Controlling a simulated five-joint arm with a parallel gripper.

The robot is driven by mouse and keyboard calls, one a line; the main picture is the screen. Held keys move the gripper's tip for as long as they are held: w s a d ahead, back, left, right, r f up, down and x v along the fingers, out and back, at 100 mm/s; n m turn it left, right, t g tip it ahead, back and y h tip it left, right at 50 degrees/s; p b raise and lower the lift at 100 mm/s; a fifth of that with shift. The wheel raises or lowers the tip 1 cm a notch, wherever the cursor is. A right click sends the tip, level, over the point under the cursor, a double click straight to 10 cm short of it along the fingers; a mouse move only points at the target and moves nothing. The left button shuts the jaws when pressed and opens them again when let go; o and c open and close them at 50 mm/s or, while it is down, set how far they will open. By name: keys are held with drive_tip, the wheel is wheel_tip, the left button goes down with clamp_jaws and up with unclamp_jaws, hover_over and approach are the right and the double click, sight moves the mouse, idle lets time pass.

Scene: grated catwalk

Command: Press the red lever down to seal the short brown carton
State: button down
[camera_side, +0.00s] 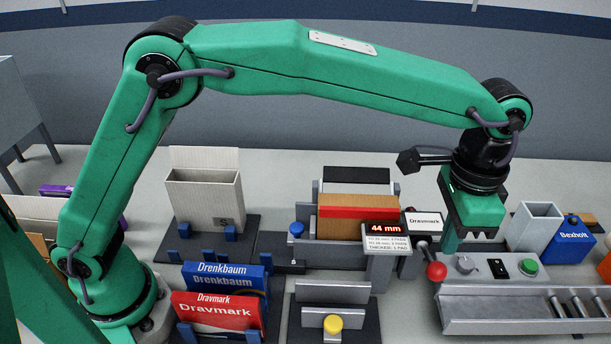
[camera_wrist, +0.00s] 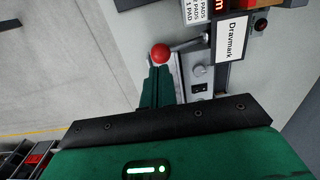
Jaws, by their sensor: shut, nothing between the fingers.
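The red lever has a round red knob (camera_side: 436,271) on a thin rod, at the right side of the press station in the side view. The knob also shows in the wrist view (camera_wrist: 161,54), just past my fingertips. A brown carton (camera_side: 340,228) with a red band stands upright between the station's plates; its lower part is hidden by the display. My gripper (camera_side: 449,247) is shut and empty, pointing down just above and behind the knob in the side view. In the wrist view, my gripper (camera_wrist: 157,72) appears close to the knob; I cannot tell whether they touch.
A display (camera_side: 386,229) reads 44 mm, beside a sign reading Dravmark (camera_side: 425,222). A control box with a green button (camera_side: 529,266) and a roller tray (camera_side: 520,312) lie right of the lever. Blue and red boxes (camera_side: 218,310) and an open pale carton (camera_side: 205,195) stand left.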

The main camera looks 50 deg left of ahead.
drive_tip(key=shift+r, duration=1.6)
drive_tip(key=shift+a, duration=0.1)
drive_tip(key=s+a+r+n+t+h, duration=0.1)
drive_tip(key=s+a+r+n, duration=0.15)
drive_tip(key=a, duration=0.85)
drive_tip(key=s+a+r+n+t, duration=0.2)
drive_tip(key=a+r, duration=0.2)
drive_tip(key=a, duration=0.7)
drive_tip(key=s+a+f+n+t+y, duration=0.1)
drive_tip(key=s+a+f+n, duration=0.3)
drive_tip(key=s+a, duration=0.9)
wheel_tip(320, 180, down, 2)
drive_tip(key=shift+s+a+f+t, duration=0.15)
drive_tip(key=shift+a+t, duration=0.25)
drive_tip(key=shift+t, duration=0.4)
